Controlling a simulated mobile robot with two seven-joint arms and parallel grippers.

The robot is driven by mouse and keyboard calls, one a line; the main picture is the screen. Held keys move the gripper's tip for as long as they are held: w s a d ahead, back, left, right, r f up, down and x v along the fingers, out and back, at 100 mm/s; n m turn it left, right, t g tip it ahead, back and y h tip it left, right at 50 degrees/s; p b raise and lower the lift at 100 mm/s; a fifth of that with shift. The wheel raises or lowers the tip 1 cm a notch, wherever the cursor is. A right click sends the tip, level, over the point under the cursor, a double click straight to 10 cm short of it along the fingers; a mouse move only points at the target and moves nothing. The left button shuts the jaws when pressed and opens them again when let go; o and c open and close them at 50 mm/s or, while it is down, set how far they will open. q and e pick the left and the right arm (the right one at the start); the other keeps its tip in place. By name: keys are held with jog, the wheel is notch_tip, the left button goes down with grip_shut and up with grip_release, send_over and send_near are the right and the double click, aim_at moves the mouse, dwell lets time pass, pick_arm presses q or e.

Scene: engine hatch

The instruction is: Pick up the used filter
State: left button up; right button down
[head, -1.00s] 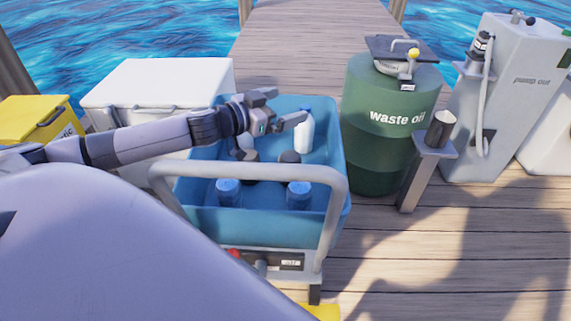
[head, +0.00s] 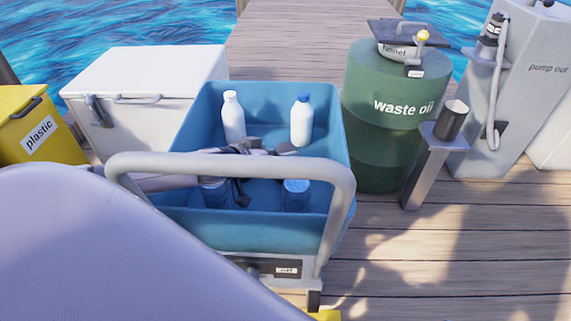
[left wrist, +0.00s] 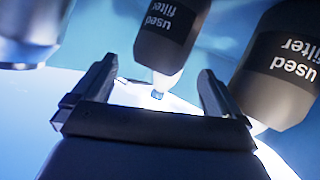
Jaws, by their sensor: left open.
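Two black used filters with white "used filter" labels show in the left wrist view. One filter (left wrist: 172,32) is ahead of the gap between my fingers, and the other (left wrist: 283,72) is to the right, outside the right finger. In the head view, one dark filter top (head: 286,148) shows inside the blue tub (head: 338,150); the other is hidden behind my arm. My left gripper (head: 248,168) is low in the tub, partly behind the cart's handle. In the left wrist view the gripper (left wrist: 158,78) is open, with nothing between its fingers. My right gripper is out of view.
Two white bottles (head: 232,118) (head: 301,120) stand at the tub's back. Blue canisters (head: 215,192) (head: 296,194) are near its front. The grey handle (head: 240,165) crosses the front. A green waste oil drum (head: 385,125) stands right, a white chest (head: 150,80) left.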

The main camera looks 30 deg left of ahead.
pick_arm(q)
jog(key=shift+b+x, duration=0.8)
jog(key=shift+x, duration=1.5)
jog(key=c, duration=1.2)
